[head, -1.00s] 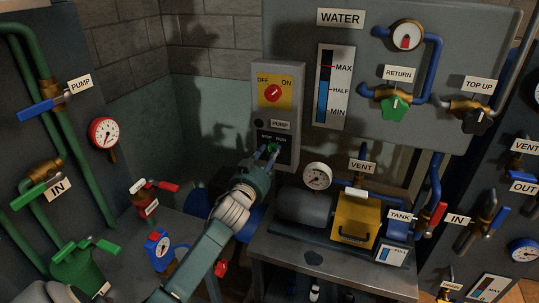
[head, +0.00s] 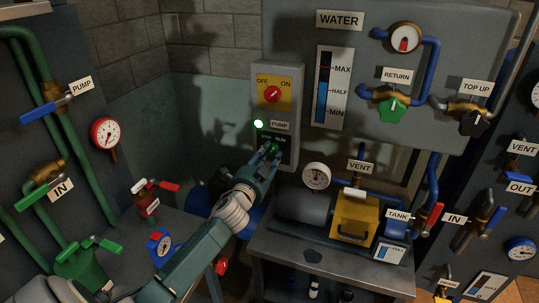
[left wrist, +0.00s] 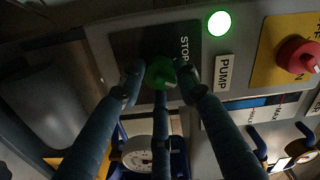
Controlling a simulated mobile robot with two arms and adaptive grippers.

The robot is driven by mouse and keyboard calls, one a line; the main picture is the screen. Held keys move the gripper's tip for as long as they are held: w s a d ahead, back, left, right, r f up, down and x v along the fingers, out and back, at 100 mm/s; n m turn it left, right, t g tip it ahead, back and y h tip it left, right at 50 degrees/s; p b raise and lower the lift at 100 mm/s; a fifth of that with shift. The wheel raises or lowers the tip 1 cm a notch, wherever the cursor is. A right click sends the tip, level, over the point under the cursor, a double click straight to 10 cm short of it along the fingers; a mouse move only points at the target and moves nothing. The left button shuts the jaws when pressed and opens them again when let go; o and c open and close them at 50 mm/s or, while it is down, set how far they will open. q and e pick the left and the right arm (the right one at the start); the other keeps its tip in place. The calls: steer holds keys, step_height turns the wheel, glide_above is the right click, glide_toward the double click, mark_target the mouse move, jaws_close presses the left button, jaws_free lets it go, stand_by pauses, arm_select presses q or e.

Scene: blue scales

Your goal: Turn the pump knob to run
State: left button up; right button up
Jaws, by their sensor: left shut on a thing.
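The pump control box (head: 289,84) is a grey panel on the wall. Its green pump knob (head: 274,148) sits on a dark plate low on the box and is partly covered by my fingers. My left gripper (head: 269,151) is shut on this knob. In the left wrist view the green knob (left wrist: 160,73) is between the fingertips (left wrist: 163,80), with the word STOP beside it. The pump lamp (head: 258,124) glows green; it also shows lit in the left wrist view (left wrist: 219,23). My right gripper is not in view.
A red OFF/ON switch (head: 272,94) on a yellow plate is above the knob. To the right are a water gauge panel (head: 331,90), the pump with its yellow box (head: 354,220) and a round gauge (head: 316,176). Green pipes and valves stand at the left.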

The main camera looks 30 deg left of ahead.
arm_select(q)
steer(key=shift+s+a+f+m, duration=0.1)
steer(key=shift+a+f+m, duration=0.1)
steer(key=shift+f+m, duration=0.25)
steer(key=o, duration=1.1)
steer(key=shift+o, duration=0.2)
steer(key=shift+a+r, duration=0.2)
steer(key=shift+s+d, duration=0.3)
steer(key=shift+s, duration=0.1)
steer(key=v, duration=1.1)
steer(key=shift+s, duration=0.1)
